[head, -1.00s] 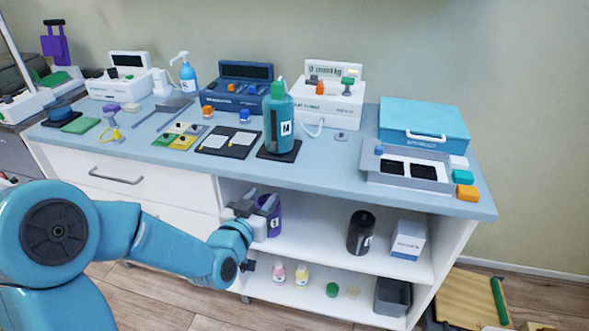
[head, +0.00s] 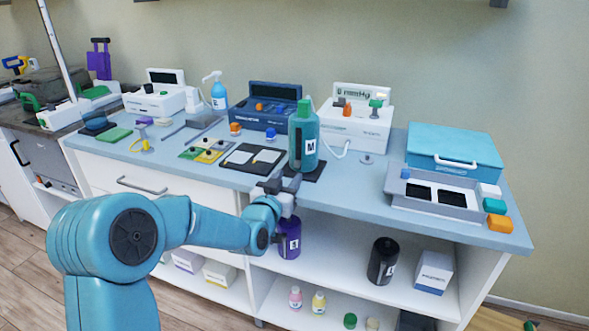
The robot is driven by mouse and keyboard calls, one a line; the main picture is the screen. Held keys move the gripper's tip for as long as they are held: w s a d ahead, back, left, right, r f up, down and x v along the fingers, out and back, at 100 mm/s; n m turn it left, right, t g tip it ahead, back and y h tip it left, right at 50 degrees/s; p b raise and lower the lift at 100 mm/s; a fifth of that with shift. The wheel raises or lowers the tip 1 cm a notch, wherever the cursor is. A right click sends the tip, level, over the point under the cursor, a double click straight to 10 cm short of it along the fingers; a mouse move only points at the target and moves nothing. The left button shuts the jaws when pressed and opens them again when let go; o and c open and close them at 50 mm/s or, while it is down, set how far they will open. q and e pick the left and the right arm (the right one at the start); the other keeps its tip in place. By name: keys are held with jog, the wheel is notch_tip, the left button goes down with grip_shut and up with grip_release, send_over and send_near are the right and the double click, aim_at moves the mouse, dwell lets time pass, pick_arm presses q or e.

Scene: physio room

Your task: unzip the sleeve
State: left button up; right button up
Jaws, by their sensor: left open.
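I cannot make out a sleeve or a zip for certain in the head view. My left gripper (head: 283,184) is open and appears empty. It is at the front edge of the blue-grey worktop (head: 350,203), just below and in front of a teal bottle (head: 304,140) with a green cap. I cannot tell whether it touches the edge. A purple bottle (head: 289,240) stands on the shelf below it, partly hidden by my gripper and arm. My right gripper is not in view.
The worktop holds a dark blue open case (head: 262,113), a white device with a display (head: 355,125), a teal box (head: 453,151) and a grey tray (head: 433,210). A black bottle (head: 383,262) and a white box (head: 434,271) stand on the shelf.

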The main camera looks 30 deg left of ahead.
aim_at(296, 167)
pick_arm(q)
jog(key=x, duration=0.5)
jog(key=shift+c, duration=0.3)
grip_shut()
notch_tip(296, 167, up, 9)
jog(key=shift+w+f+p, duration=0.1)
jog(key=shift+p, duration=1.15)
jog(key=shift+o, duration=0.3)
grip_release()
